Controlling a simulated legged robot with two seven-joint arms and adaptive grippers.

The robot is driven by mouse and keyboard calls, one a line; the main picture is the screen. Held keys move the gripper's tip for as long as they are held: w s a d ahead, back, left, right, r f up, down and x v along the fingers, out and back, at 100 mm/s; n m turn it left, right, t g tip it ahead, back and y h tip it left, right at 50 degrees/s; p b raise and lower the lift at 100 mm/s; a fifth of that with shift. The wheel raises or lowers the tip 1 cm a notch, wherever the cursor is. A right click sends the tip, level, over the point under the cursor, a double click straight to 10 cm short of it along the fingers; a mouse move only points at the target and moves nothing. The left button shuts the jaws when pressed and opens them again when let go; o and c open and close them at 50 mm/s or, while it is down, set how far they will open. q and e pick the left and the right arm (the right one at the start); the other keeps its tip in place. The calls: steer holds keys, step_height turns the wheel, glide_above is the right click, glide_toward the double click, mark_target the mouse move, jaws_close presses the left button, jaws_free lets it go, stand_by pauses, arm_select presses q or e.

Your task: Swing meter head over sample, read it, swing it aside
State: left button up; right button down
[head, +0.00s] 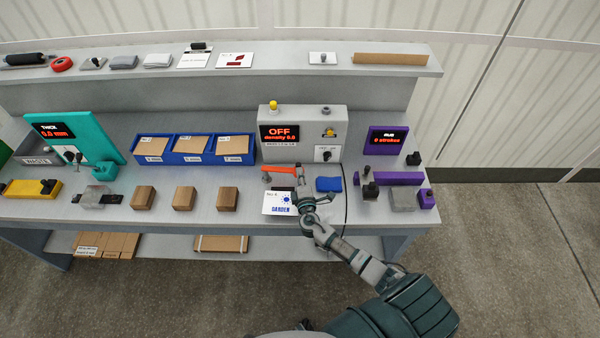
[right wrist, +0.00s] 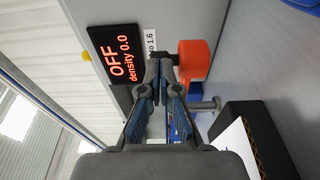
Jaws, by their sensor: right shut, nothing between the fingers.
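The meter box (head: 330,118) stands at the back middle of the bench. Its display (head: 280,132) reads OFF, density 0.0, and shows rotated in the right wrist view (right wrist: 122,55). The orange meter arm (head: 282,169) lies in front of the box; its orange end (right wrist: 197,60) is close beside my fingers in the right wrist view. The sample card (head: 277,207), white with a blue print reading GARDEN, lies near the bench's front edge, partly covered by my gripper. My right gripper (head: 310,200) is shut and empty; its fingertips (right wrist: 163,72) point toward the box. My left gripper is not in view.
A blue block (head: 328,184) sits right of the orange arm, and a dark cable runs down behind my wrist. Purple parts (head: 390,178) stand further right. Three blue bins (head: 192,158), wooden blocks (head: 184,198) and a teal thickness gauge (head: 105,142) stand left.

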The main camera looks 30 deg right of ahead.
steer(key=shift+w, duration=0.15)
steer(key=shift+w+d+r+b, duration=0.1)
steer(key=shift+w+d+b, duration=0.4)
steer(key=shift+d+b, duration=0.2)
